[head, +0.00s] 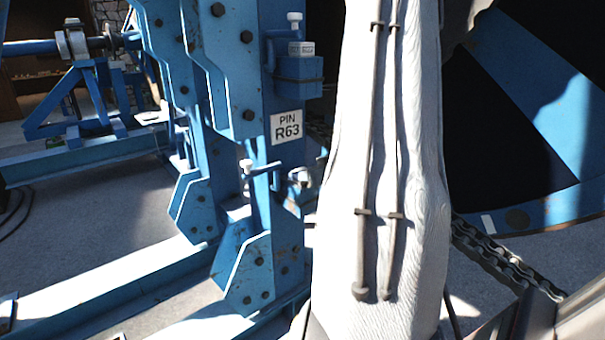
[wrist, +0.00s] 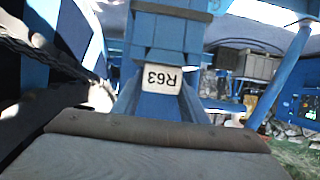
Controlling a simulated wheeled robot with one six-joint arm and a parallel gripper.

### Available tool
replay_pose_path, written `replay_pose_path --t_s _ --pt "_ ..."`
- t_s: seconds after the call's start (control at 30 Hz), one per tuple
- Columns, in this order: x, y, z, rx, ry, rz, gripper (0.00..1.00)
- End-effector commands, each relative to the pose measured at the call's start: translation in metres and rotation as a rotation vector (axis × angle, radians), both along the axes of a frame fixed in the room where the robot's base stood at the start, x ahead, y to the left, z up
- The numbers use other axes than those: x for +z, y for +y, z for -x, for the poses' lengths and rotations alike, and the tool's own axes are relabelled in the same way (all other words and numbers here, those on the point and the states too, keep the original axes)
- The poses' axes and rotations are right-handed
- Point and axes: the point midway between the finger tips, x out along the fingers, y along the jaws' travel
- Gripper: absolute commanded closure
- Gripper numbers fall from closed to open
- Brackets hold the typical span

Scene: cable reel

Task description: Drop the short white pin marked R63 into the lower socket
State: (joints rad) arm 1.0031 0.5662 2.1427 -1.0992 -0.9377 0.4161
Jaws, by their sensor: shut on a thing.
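The blue steel post (head: 225,70) carries a white plate reading PIN R63 (head: 287,127), seen upside down as R63 in the wrist view (wrist: 163,79). A white-topped pin (head: 294,17) stands high on the post. Another white-headed piece (head: 246,163) and a small pale cylinder (head: 303,176) show below the plate. I cannot tell which opening is the lower socket. In the wrist view a broad grey part with a brown edge, which looks like my gripper (wrist: 158,132), fills the bottom. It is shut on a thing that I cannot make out. My white arm hides it in the head view.
A small blue box (head: 299,75) is fixed to the post below the upper white top. Blue floor beams (head: 110,285) run at the lower left. A heavy chain (head: 500,258) and a large blue reel rim (head: 540,85) lie to the right. Grey floor (head: 95,215) is open at the left.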

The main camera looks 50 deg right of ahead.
Motion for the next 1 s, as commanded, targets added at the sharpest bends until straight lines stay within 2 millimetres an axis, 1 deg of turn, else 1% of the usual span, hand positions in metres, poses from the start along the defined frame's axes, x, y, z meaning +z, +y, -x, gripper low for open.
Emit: replay_pose_path --t_s 0.37,0.4,0.47,0.5,0.53,0.83,0.93,1.0 --pt "0.001 0.0 0.0 0.0 -0.002 0.001 0.98" --pt "0.001 0.0 0.0 0.0 -0.002 0.001 0.59" --pt "0.001 0.0 0.0 0.0 -0.002 0.001 0.49" --pt "0.001 0.0 0.0 0.0 -0.002 0.001 0.43" --pt "0.001 0.0 0.0 0.0 -0.001 0.001 0.39" --pt "0.0 0.0 0.002 0.0 0.001 0.0 0.39" --pt "0.003 0.0 0.009 -0.002 0.0 0.0 0.39" --pt "0.007 0.001 0.017 -0.002 -0.001 0.002 0.39"
